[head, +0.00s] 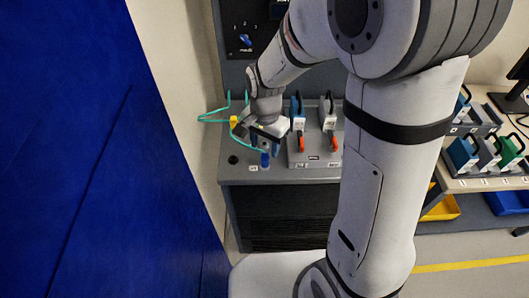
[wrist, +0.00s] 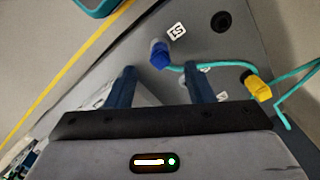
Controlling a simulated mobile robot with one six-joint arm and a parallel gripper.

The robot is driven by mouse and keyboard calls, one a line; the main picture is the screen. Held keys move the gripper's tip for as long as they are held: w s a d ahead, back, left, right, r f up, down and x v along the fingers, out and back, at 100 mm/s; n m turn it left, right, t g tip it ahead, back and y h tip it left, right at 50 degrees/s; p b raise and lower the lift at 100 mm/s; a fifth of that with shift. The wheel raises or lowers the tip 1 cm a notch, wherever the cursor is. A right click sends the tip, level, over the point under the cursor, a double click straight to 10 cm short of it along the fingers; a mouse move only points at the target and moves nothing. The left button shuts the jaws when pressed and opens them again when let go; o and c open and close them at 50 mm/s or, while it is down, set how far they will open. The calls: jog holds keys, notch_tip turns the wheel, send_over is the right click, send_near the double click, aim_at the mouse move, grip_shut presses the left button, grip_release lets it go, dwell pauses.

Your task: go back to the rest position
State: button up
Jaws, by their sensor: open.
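My gripper (head: 266,146) is over the left part of the grey bench top in the head view, fingers pointing down. In the wrist view its two blue fingers (wrist: 160,82) stand apart with nothing held between them. A blue plug (wrist: 160,53) sits on the panel just beyond the fingertips, beside a small label; it also shows just below the gripper in the head view (head: 265,160). A teal cable (wrist: 222,67) runs from the blue plug to a yellow connector (wrist: 258,88), which is left of my gripper in the head view (head: 233,122).
A grey block (head: 314,160) with blue and black handled parts and red pieces stands right of my gripper. A blue wall (head: 80,150) is at left. A side bench at right has several coloured holders and a yellow bin (head: 441,209).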

notch_tip(320, 180, up, 2)
jog(key=shift+r, duration=0.15)
jog(key=shift+d+r, duration=0.15)
jog(key=shift+r, duration=0.1)
jog(key=s+d+r+n+t, duration=0.3)
jog(key=s+d+r+n, duration=0.4)
jog(key=s+d+r, duration=0.4)
jog(key=shift+s+d, duration=0.5)
jog(key=shift+s, duration=0.25)
jog(key=shift+c, duration=0.3)
dwell(0.6)
